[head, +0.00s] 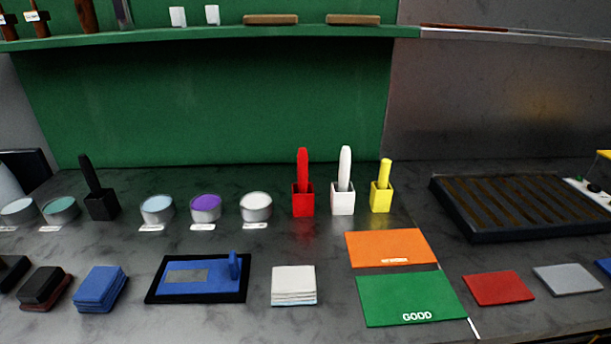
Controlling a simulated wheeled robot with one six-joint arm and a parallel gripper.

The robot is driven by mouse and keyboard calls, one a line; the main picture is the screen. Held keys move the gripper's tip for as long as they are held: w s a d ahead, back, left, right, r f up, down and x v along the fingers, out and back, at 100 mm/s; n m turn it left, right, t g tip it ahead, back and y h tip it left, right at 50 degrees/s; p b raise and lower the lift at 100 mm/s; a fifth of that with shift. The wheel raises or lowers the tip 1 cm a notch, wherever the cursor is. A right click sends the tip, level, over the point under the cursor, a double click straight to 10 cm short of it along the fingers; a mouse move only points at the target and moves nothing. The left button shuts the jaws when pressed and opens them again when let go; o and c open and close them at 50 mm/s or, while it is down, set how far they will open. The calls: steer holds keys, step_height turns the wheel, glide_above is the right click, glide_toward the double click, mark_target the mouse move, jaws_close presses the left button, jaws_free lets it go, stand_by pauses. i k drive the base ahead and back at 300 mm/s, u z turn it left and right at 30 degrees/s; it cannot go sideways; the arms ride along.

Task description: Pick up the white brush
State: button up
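The white brush (345,168) stands nearly upright in a small white square holder (343,203) at the back of the dark bench. Only its handle shows; its lower end is hidden inside the holder. A red brush (302,168) in a red holder stands just left of it, and a yellow brush (385,172) in a yellow holder just right. My gripper is not in the head view.
A black brush (88,173) in a black holder and several round tins (205,209) stand to the left. A green shelf (210,32) runs above the bench. An orange mat (391,248) and green GOOD mat (411,299) lie in front. A slatted tray (520,207) sits right.

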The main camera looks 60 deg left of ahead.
mark_target(345, 155)
steer(key=u, duration=1)
steer(key=i, duration=0.95)
steer(key=u, duration=1.05)
